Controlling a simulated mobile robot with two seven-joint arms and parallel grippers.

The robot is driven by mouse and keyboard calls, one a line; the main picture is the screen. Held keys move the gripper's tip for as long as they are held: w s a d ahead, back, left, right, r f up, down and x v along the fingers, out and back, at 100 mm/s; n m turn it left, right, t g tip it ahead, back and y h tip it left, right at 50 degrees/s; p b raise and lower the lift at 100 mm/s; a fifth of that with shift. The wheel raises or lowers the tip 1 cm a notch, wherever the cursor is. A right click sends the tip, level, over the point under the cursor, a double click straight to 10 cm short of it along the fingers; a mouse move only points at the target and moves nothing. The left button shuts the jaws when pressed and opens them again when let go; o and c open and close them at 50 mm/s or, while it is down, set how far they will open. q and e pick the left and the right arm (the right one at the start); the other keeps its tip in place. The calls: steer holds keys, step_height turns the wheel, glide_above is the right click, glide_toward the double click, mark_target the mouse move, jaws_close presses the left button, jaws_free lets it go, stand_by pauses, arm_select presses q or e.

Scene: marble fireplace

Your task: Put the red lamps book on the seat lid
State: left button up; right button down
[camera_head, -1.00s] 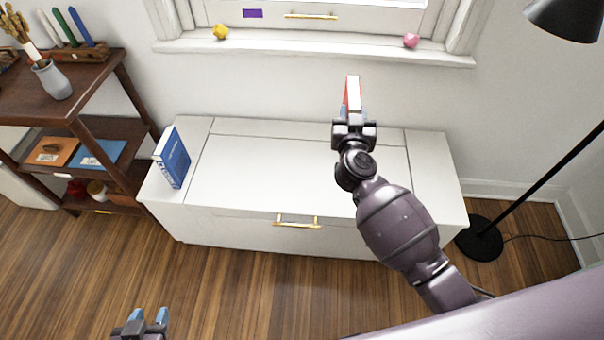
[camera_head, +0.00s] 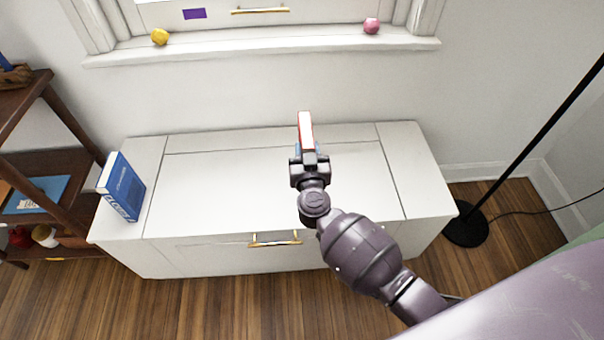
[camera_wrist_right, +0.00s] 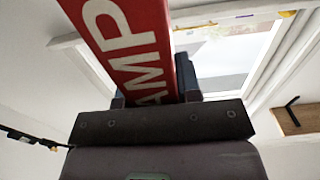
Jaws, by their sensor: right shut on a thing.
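The red lamps book (camera_head: 305,128) is held upright by my right gripper (camera_head: 308,156), its pale page edge and red cover showing in the head view. In the right wrist view the red book (camera_wrist_right: 128,45) stands between the fingers with large white letters "AMP" on it. My right gripper is shut on it. The book appears over the white seat lid (camera_head: 230,185), toward its back edge; I cannot tell how high above the lid it is. My left gripper is not in view.
A blue book (camera_head: 122,187) stands upright at the bench's left end. The bench front has a gold handle (camera_head: 275,238). A wooden shelf (camera_head: 55,165) is at left, a black floor lamp base (camera_head: 466,229) at right. The window sill (camera_head: 260,44) holds a yellow and a pink object.

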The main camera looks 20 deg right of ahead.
step_height(320, 180, down, 5)
steer(key=shift+f+b, duration=0.1)
steer(key=shift+b, duration=0.95)
steer(key=shift+f, duration=0.15)
step_height(320, 180, down, 4)
steer(key=b, duration=0.2)
steer(key=shift+f+b, duration=0.15)
steer(key=shift+b, duration=0.2)
steer(key=shift+f, duration=0.15)
steer(key=shift+r, duration=0.3)
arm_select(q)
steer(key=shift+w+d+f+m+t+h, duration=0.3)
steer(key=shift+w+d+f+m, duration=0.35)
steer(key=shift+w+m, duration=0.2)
arm_select(e)
steer(key=shift+f, duration=0.2)
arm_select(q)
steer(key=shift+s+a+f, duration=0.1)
arm_select(e)
steer(key=c, duration=0.8)
jaws_free()
